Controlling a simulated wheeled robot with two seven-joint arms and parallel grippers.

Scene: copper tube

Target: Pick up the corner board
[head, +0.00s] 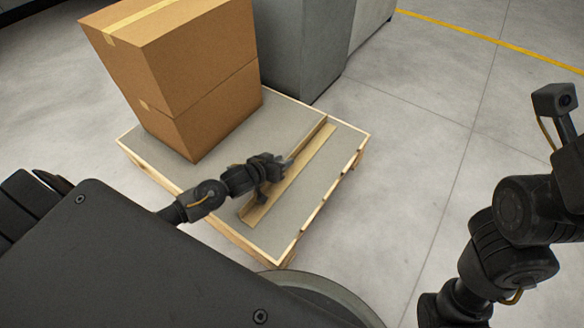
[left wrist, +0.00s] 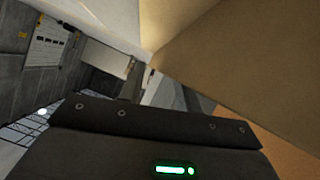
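The corner board (head: 303,168) is a long tan angled strip lying diagonally on the grey top of a wooden pallet (head: 345,135) in the head view. My left gripper (head: 284,164) is at the middle of the board, reaching it from the left. Its fingertips are small and partly hidden, so I cannot tell whether they are open or closed on the board. The left wrist view shows my dark wrist housing and large tan surfaces close above, with no fingers visible. My right arm is at the right edge of the head view; its gripper fingers are not visible.
Two stacked cardboard boxes (head: 190,75) stand on the pallet's far left part, close to my left gripper. A grey cabinet (head: 303,45) stands behind the pallet. The floor to the right (head: 420,120) is clear, with a yellow line (head: 490,38) farther back.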

